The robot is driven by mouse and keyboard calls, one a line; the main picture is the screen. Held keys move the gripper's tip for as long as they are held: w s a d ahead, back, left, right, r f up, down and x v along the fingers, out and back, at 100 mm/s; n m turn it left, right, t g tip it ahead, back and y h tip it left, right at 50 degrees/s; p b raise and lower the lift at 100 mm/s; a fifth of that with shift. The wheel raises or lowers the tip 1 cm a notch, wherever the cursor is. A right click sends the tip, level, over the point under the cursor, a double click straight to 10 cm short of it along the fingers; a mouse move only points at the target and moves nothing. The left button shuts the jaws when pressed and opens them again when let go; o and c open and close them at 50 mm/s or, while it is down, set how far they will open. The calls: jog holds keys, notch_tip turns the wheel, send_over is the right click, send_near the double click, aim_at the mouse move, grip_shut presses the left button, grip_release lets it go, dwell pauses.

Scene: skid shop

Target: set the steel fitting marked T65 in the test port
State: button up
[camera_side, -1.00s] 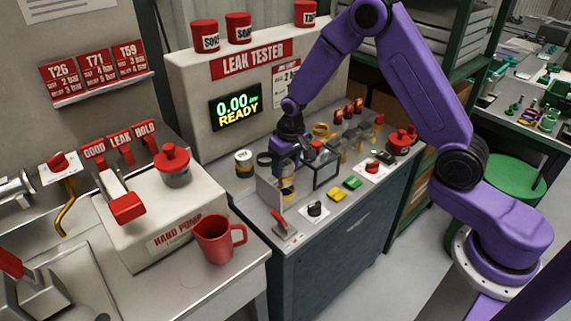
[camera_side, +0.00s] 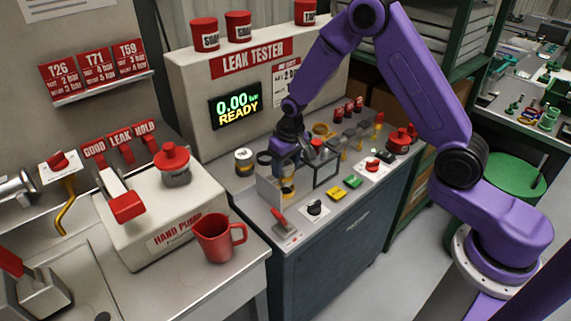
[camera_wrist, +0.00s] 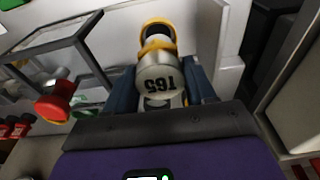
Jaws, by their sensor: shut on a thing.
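The steel fitting marked T65 (camera_wrist: 160,80) is a round silver piece with dark lettering, which reads upside down in the wrist view. My gripper (camera_wrist: 158,92) is shut on it, with a blue finger on each side. A yellow ring with a dark opening (camera_wrist: 157,36) shows just beyond the fitting; I cannot tell if they touch. In the side view my gripper (camera_side: 286,168) is low over the leak tester's bench, beside a pale upright plate (camera_side: 268,188). The fitting is mostly hidden there, with a yellow part (camera_side: 288,190) below the gripper. I cannot tell whether the fitting is seated.
A dark-framed clear guard (camera_side: 326,172) stands close on the gripper's right. A red-handled lever (camera_side: 281,222), a black knob (camera_side: 315,208) and yellow and green blocks (camera_side: 345,187) lie in front. The display (camera_side: 237,106) reads 0.00 bar READY.

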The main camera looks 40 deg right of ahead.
jog(key=shift+f, duration=1.9)
dwell(0.9)
jog(key=o, duration=0.9)
jog(key=o, duration=0.4)
jog(key=shift+c, duration=0.2)
jog(key=shift+r, duration=1.55)
jog(key=shift+r, duration=2.95)
